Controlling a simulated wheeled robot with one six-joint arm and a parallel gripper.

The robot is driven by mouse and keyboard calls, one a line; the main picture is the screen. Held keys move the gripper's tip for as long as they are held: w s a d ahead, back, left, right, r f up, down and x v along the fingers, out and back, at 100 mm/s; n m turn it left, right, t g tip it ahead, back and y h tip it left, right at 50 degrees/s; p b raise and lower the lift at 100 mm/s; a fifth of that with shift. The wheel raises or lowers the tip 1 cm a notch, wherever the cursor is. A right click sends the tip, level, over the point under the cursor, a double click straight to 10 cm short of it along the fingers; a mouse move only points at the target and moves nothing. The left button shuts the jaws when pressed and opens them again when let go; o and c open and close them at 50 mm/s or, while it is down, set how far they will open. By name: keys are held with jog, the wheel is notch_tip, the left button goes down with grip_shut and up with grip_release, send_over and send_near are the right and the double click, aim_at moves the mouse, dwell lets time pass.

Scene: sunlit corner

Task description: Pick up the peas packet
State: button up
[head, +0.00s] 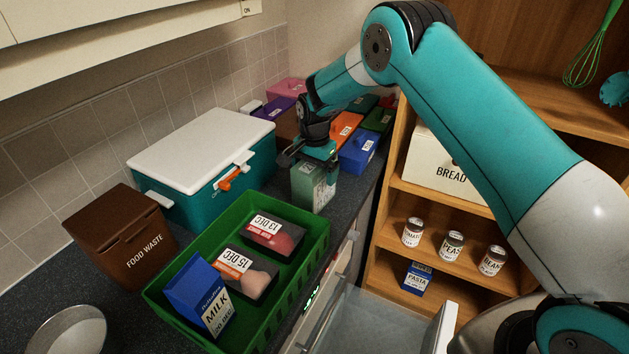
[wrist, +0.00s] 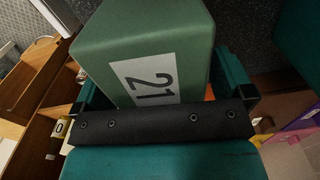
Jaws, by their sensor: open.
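A green packet (head: 314,187) stands upright on the dark counter, to the right of the teal cool box. Its name is not readable, so I cannot confirm that it is the peas packet. In the wrist view the green packet (wrist: 140,35) lies between my fingers, with a white label reading "21" facing the palm side. My gripper (head: 308,152) is at the packet's upper end in the head view. My gripper (wrist: 160,98) is open, with a finger on either side of the packet. I cannot tell whether the fingers touch it.
A teal cool box (head: 211,165) with a white lid stands close left of the packet. A green crate (head: 318,240) holding a milk carton and two meat packs is in front. Several coloured boxes (head: 357,150) stand behind. The counter edge and shelves (head: 385,240) are to the right.

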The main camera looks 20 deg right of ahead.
jog(key=c, duration=1.2)
jog(key=shift+c, duration=0.7)
jog(key=shift+r, duration=0.15)
